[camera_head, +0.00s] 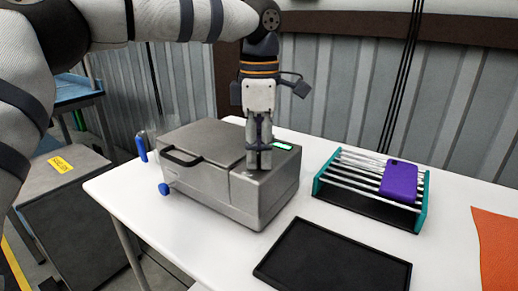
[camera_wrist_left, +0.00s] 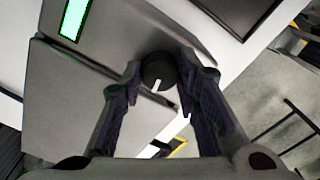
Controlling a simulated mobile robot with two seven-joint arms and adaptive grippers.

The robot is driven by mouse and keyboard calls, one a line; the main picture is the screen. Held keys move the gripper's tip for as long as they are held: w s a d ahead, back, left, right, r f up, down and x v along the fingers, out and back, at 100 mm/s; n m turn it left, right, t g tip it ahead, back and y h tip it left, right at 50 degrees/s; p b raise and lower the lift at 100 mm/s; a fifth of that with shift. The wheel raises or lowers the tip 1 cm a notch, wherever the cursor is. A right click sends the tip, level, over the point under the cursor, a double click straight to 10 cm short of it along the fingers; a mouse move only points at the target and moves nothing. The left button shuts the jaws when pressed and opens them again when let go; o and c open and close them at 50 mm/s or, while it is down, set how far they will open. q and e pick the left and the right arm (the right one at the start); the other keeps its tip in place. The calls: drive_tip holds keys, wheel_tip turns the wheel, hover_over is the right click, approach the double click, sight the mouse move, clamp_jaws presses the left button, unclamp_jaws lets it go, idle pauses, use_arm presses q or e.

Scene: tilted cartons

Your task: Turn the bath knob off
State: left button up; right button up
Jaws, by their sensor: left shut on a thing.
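The bath (camera_head: 207,180) is a grey metal box with a lid and black handle, standing on the white table. Its knob (camera_wrist_left: 158,72) is round and black with a white pointer mark, and shows in the left wrist view on the bath's top panel. The pointer aims down and slightly left in that view. My left gripper (camera_head: 259,158) points down onto the top panel, with its fingers closed on either side of the knob. In the head view the fingers hide the knob. A green-lit display (camera_head: 283,146) sits beside it; it also shows in the left wrist view (camera_wrist_left: 75,18).
A teal-ended rack (camera_head: 318,186) with metal rods holds a purple object (camera_head: 399,181) to the right. A black tray (camera_head: 330,262) lies in front, and an orange mat (camera_head: 497,250) at the right edge. A corrugated wall stands behind the table.

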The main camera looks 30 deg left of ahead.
use_arm(q)
drive_tip(key=n, duration=0.7)
drive_tip(key=shift+n, duration=0.4)
drive_tip(key=n, duration=0.3)
drive_tip(key=shift+n, duration=2.1)
drive_tip(key=o, duration=1.2)
